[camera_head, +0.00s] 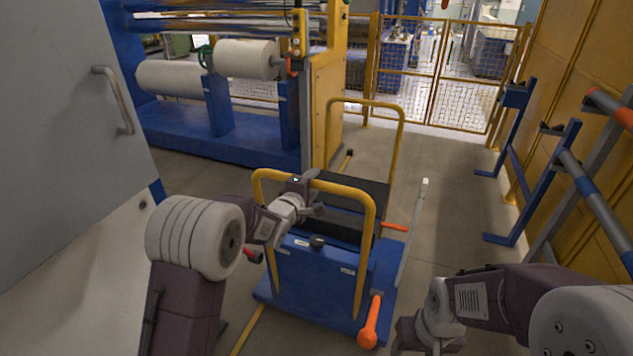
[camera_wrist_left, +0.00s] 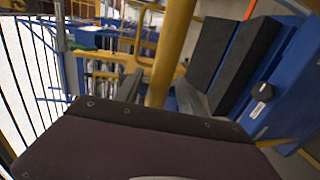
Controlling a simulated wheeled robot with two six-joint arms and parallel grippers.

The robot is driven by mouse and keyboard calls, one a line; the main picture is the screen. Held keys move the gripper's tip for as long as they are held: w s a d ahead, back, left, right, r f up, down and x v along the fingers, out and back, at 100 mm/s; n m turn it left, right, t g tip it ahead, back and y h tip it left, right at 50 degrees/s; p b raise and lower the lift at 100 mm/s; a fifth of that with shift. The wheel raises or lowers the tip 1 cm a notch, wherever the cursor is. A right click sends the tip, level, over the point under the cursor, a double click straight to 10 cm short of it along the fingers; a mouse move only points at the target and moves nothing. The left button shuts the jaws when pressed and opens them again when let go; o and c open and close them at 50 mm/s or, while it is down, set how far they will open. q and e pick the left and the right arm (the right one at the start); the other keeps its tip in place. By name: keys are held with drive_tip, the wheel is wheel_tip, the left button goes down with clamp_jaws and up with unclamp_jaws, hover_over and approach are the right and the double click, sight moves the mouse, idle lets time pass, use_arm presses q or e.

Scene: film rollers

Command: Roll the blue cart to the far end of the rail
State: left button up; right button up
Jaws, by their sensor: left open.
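The blue cart (camera_head: 318,280) stands on the floor in front of me, with a yellow tubular handle (camera_head: 330,184) at its near end and black padded supports on top. My left gripper (camera_head: 312,197) is at the top of this handle. In the left wrist view its open fingers (camera_wrist_left: 162,92) stand on either side of a yellow bar (camera_wrist_left: 170,55); I cannot tell whether they touch it. My right gripper (camera_head: 425,335) hangs at the lower right, apart from the cart, its jaws unclear. A thin yellow strip (camera_head: 248,330) runs along the floor under the cart; I cannot tell if it is the rail.
A blue and yellow machine (camera_head: 230,135) with large white rolls stands beyond the cart at the left. A grey cabinet (camera_head: 70,150) is close at the left. Blue stands (camera_head: 540,190) line the right. A yellow mesh fence (camera_head: 440,75) closes the back; floor before it is clear.

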use_arm(q)
drive_tip(key=x, duration=0.3)
drive_tip(key=shift+c, duration=0.4)
clamp_jaws()
idle(1.1)
